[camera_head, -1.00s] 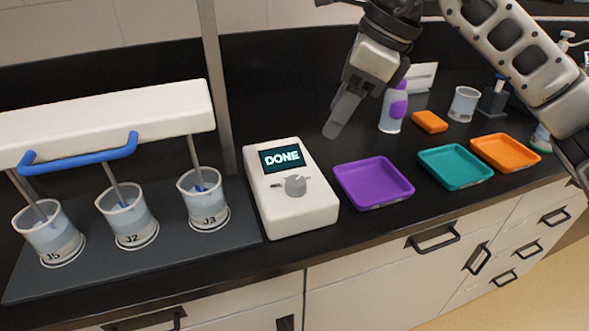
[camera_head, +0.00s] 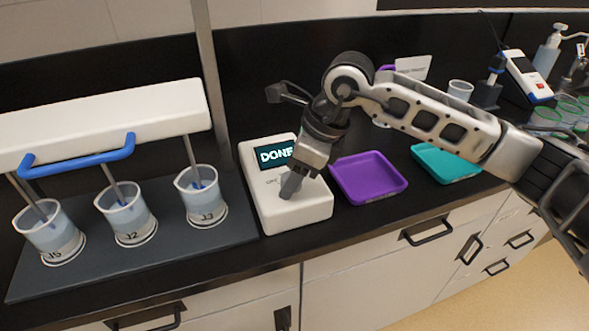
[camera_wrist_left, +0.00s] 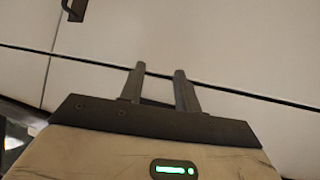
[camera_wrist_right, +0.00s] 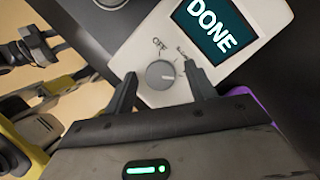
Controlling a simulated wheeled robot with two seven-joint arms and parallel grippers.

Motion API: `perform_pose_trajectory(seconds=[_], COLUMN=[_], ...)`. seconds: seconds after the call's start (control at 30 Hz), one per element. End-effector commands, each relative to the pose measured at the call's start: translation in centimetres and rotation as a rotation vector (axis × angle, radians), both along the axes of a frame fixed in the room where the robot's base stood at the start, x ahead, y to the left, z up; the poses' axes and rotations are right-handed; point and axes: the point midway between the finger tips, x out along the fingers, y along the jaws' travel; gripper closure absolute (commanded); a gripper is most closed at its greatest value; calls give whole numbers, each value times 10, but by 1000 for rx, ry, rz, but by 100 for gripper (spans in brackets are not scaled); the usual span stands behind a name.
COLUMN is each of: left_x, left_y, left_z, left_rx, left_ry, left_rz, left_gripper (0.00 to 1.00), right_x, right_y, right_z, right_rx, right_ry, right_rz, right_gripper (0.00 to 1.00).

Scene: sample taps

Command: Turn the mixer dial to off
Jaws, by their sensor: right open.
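The mixer (camera_head: 306,212) is a white box with a dark screen (camera_head: 272,155) reading DONE. Its grey dial (camera_wrist_right: 160,74) shows in the right wrist view, with an OFF label at its upper left and a second small label at its upper right. I cannot tell exactly where the dial points. My right gripper (camera_head: 289,187) is over the mixer's face and hides the dial in the head view. In the right wrist view its open fingers are on either side of the dial, with no clear contact. My left gripper (camera_wrist_left: 159,72) is open and empty, facing pale cabinet fronts.
A stirring stand (camera_head: 110,125) with a blue handle and several labelled beakers stands left of the mixer. A purple tray (camera_head: 368,180) lies close on its right, with a teal tray (camera_head: 445,163) beyond. The counter's front edge is just below.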

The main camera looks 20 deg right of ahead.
Motion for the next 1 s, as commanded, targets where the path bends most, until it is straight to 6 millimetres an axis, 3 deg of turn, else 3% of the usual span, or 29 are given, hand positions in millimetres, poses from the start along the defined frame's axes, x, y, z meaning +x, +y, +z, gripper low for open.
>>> perform_pose_trajectory(seconds=[0.13, 0.17, 0.3, 0.67, 1.0], left_x=[0, 0, 1, 2, 5], left_y=[0, 0, 0, 0, -2], left_z=[0, 0, 1, -1, -13], left_rx=[0, -1, -1, -3, -7], left_ry=[-1, -2, -4, -8, -15], left_rz=[1, 1, 2, 1, -7], left_gripper=[67, 67, 67, 67, 67], right_x=[0, 0, 0, 0, 2], right_y=[0, 0, 0, 0, -1], right_z=[0, 0, 0, -1, -2], right_rx=[0, 0, 0, 1, 1], right_ry=[0, 0, 0, 1, -2], right_rz=[0, 0, 0, 35, 251], right_gripper=[45, 50, 89, 89, 89])
